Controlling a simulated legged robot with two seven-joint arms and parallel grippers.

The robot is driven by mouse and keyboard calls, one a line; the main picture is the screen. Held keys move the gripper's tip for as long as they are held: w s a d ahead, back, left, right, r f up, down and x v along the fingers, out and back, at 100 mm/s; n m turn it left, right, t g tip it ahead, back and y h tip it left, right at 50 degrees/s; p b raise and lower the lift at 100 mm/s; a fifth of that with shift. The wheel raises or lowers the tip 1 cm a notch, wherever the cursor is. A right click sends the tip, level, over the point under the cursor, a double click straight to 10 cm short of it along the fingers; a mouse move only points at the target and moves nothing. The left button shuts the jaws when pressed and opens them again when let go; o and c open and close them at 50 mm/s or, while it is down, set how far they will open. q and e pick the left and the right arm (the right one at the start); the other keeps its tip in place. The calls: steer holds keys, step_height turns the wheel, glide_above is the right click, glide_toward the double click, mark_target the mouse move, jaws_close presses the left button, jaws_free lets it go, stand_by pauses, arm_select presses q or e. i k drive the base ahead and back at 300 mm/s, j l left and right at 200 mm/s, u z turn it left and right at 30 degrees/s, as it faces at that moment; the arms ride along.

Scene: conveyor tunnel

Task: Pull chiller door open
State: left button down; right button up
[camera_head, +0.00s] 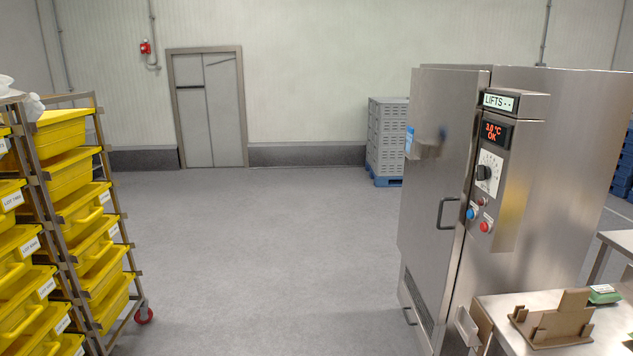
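The chiller (545,170) is a tall stainless steel cabinet at the right. Its door (430,180) faces left and looks shut, or nearly so; I cannot tell if there is a small gap. A dark bar handle (447,213) stands upright near the door's right edge. Beside it, a control panel (490,170) carries a red display reading "3.0 °C OK", a dial and blue and red buttons. A "LIFTS" display (499,102) sits above it. Neither of my grippers is in view.
A wheeled rack of yellow bins (88,220) stands at the left. A steel table (560,335) with a brown fixture (553,320) is at the lower right, close to the chiller. Stacked grey crates (387,135) stand behind. The floor (270,260) between rack and chiller is clear.

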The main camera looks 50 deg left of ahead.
mark_target(446, 109)
steer(key=u, duration=0.95)
